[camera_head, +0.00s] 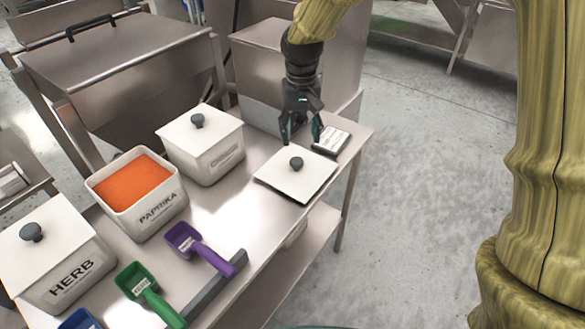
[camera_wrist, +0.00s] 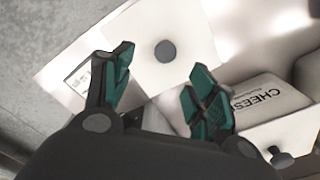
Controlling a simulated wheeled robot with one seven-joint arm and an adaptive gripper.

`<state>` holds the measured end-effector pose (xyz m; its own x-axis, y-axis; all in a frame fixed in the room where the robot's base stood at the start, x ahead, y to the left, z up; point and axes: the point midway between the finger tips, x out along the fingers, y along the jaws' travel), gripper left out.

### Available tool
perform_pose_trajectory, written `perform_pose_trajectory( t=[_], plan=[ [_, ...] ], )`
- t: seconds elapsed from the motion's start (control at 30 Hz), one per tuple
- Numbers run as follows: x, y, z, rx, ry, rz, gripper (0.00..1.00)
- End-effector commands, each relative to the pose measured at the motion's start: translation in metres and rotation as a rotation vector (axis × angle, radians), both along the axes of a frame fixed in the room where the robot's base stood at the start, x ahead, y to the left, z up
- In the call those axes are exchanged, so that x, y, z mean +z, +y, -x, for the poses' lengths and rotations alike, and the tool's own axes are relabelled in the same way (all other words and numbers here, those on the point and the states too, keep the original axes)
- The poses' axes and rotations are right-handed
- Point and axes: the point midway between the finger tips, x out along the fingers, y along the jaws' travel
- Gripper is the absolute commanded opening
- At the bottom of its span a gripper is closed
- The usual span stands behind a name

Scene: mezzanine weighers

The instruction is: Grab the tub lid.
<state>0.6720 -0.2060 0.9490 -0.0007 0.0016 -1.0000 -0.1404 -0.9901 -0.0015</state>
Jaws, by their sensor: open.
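The tub lid (camera_head: 287,182) is a flat white square with a dark round knob (camera_head: 296,163). It lies on the steel table near its right edge. My gripper (camera_head: 301,138) is open and empty, pointing down just behind the lid and above the table. In the wrist view the lid (camera_wrist: 190,25) shows beyond the fingertips, and its knob (camera_wrist: 165,51) appears between the two green-padded fingers (camera_wrist: 162,64), apart from both. The open paprika tub (camera_head: 158,216), filled with orange powder, stands to the left without a lid.
A lidded white tub (camera_head: 205,169) stands left of my gripper; its CHEESE label (camera_wrist: 258,97) shows in the wrist view. A small device (camera_head: 331,141) lies right of the gripper. The herb tub (camera_head: 62,282), purple scoop (camera_head: 204,249) and green scoop (camera_head: 147,292) are nearer.

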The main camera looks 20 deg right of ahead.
Motion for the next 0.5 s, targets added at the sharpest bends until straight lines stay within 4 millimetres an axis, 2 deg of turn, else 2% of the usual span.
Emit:
perform_pose_trajectory(
  t=[0.2,0.4,0.5],
  plan=[
    [-0.022,0.012,-0.003,0.018,0.003,0.001,0.58],
    [-0.048,0.014,-0.004,0.022,0.001,0.001,0.58],
    [-0.054,0.014,-0.003,0.022,0.001,0.000,0.58]
  ],
)
